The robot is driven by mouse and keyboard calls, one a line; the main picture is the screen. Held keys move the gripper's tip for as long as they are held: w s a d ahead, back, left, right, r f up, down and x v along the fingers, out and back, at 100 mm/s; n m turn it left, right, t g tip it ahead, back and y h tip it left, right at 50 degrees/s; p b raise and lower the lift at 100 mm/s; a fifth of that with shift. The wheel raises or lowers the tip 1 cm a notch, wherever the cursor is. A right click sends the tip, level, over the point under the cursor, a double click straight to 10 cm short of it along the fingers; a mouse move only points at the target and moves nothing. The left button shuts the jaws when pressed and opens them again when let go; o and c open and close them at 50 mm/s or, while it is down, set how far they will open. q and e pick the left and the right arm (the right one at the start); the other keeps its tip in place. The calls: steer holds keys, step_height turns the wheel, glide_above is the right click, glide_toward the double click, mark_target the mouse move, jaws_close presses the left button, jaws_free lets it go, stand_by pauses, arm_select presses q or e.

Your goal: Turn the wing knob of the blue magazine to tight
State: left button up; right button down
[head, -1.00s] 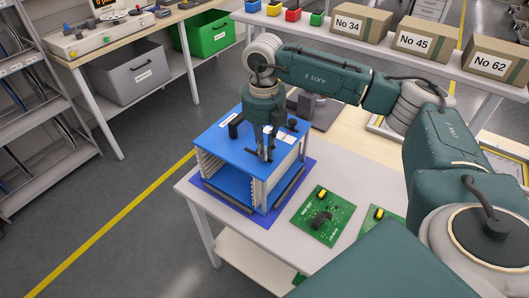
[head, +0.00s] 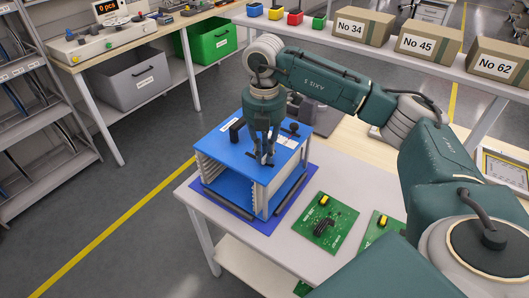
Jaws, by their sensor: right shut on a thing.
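The blue magazine (head: 236,154) stands upright on a dark blue mat (head: 233,209) at the corner of the white table. It has a blue top, pale slotted sides and an open front. My right gripper (head: 264,161) points straight down at the front right part of its top. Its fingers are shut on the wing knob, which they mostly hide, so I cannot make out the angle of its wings. My left gripper is not in view.
Green circuit boards (head: 324,222) lie on the white table (head: 282,237) right of the magazine. A dark grey device (head: 322,118) stands behind it. Cartons (head: 364,26) and small coloured bins line the back bench. The floor at left is clear.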

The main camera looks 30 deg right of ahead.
steer(key=shift+w+r, duration=0.1)
stand_by(0.3)
steer(key=c, duration=1.7)
jaws_free()
steer(key=shift+c, duration=0.2)
step_height(320, 180, up, 12)
